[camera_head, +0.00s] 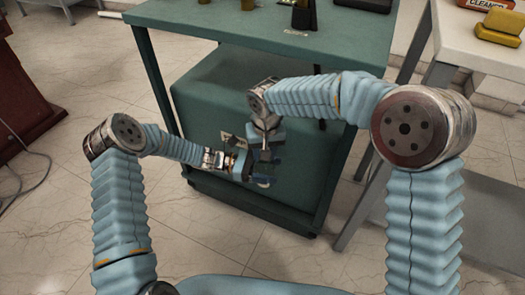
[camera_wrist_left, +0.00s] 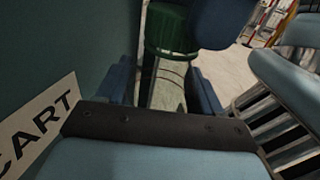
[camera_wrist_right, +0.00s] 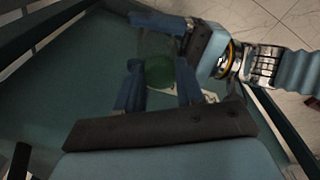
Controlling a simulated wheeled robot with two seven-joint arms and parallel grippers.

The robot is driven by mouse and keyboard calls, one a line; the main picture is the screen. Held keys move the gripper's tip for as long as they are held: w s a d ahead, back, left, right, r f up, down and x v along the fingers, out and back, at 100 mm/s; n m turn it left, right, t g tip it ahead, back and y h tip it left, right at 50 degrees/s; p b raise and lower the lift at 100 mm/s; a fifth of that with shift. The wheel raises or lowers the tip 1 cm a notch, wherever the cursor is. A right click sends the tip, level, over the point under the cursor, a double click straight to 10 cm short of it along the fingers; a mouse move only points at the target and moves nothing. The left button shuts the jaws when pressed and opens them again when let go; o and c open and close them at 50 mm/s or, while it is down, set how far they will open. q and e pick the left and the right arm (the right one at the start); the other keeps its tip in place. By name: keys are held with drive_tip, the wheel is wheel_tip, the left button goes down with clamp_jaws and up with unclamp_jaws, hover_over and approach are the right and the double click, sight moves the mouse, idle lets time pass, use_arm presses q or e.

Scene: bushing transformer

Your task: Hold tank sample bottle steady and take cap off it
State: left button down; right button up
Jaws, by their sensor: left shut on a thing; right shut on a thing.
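The tank sample bottle (camera_wrist_left: 168,88) is clear, with a ribbed green cap (camera_wrist_left: 168,28). My left gripper (camera_wrist_left: 165,82) is shut on the bottle's body, a finger on each side. My right gripper (camera_wrist_right: 158,84) comes from above and is shut on the cap, which shows as a green disc (camera_wrist_right: 158,72) between its fingers. One blue right finger also shows beside the cap in the left wrist view. In the head view, my left gripper (camera_head: 260,175) and right gripper (camera_head: 266,155) meet before the cart and mostly hide the bottle.
The green cart (camera_head: 250,35) stands close behind the grippers, with small items on its top. A label reading CART (camera_wrist_left: 40,125) is on its side. A white table (camera_head: 465,45) with a yellow object (camera_head: 498,27) stands at right. A dark red cabinet (camera_head: 20,90) stands at left.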

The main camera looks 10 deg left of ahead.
drive_tip(key=n, duration=0.5)
drive_tip(key=shift+w+r+n+y, duration=0.1)
drive_tip(key=shift+n+y, duration=0.3)
drive_tip(key=n, duration=0.2)
drive_tip(key=n+g, duration=0.1)
drive_tip(key=n, duration=0.2)
drive_tip(key=shift+w+d+n, duration=0.15)
drive_tip(key=shift+n, duration=0.15)
drive_tip(key=n, duration=0.5)
drive_tip(key=shift+w+d+g, duration=0.1)
drive_tip(key=shift+w+g, duration=0.15)
drive_tip(key=shift+g, duration=0.15)
drive_tip(key=n, duration=0.4)
drive_tip(key=shift+w, duration=0.1)
drive_tip(key=shift+d+n+g, duration=0.2)
drive_tip(key=shift+n+g, duration=0.1)
drive_tip(key=shift+n, duration=0.2)
drive_tip(key=o, duration=1.2)
drive_tip(key=shift+c, duration=0.2)
